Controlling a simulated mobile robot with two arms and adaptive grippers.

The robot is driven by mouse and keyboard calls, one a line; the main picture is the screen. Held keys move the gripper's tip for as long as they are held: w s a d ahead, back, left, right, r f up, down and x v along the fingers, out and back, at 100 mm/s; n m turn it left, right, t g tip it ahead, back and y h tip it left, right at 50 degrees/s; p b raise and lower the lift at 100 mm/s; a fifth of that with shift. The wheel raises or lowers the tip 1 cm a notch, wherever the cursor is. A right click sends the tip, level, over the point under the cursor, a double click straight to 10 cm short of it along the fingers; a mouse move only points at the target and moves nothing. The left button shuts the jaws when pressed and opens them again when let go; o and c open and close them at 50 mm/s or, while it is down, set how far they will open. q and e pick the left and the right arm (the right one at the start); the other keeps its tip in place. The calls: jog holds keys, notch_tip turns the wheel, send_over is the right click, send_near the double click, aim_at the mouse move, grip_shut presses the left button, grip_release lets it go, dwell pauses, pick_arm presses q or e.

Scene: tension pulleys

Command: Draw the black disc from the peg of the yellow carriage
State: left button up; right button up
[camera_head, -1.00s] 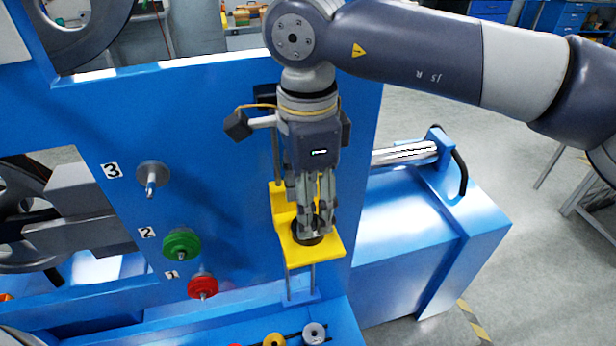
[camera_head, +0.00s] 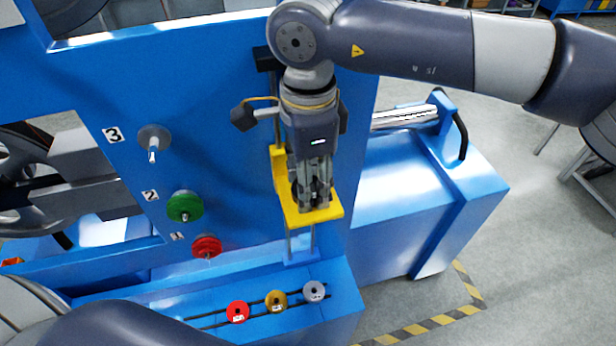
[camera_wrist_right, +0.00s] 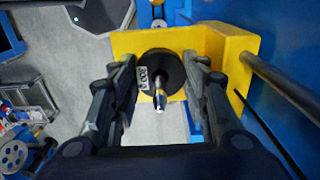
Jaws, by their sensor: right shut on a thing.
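The yellow carriage (camera_head: 334,212) sits on its rods on the blue machine's front; it also shows in the right wrist view (camera_wrist_right: 130,42). The black disc (camera_wrist_right: 173,68) is over the carriage, with a white label on its face. The metal peg (camera_wrist_right: 160,101) comes through the disc's middle and its tip points toward the wrist camera. My right gripper (camera_head: 315,207) points down at the carriage and is shut on the disc, one finger on each side of it. In the head view the fingers hide most of the disc. My left gripper is out of view.
Pegs numbered 3 (camera_head: 153,142), 2 and 1 stick out to the left; a green disc (camera_head: 186,207) is on 2 and a red disc (camera_head: 206,246) on 1. Red (camera_head: 238,312), gold (camera_head: 276,301) and grey (camera_head: 314,291) discs sit on the lower ledge. My left arm crosses the bottom left.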

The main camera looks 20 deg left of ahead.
jog(key=shift+r+p, duration=0.6)
jog(key=shift+r, duration=1.2)
jog(key=shift+b, duration=0.3)
dwell(0.4)
jog(key=shift+r, duration=0.2)
jog(key=shift+r+p, duration=0.8)
jog(key=shift+r, duration=0.75)
jog(key=shift+r, duration=0.1)
jog(key=shift+r+p, duration=0.45)
jog(key=shift+r, duration=0.35)
jog(key=shift+r+p, duration=1.15)
jog(key=shift+r, duration=0.85)
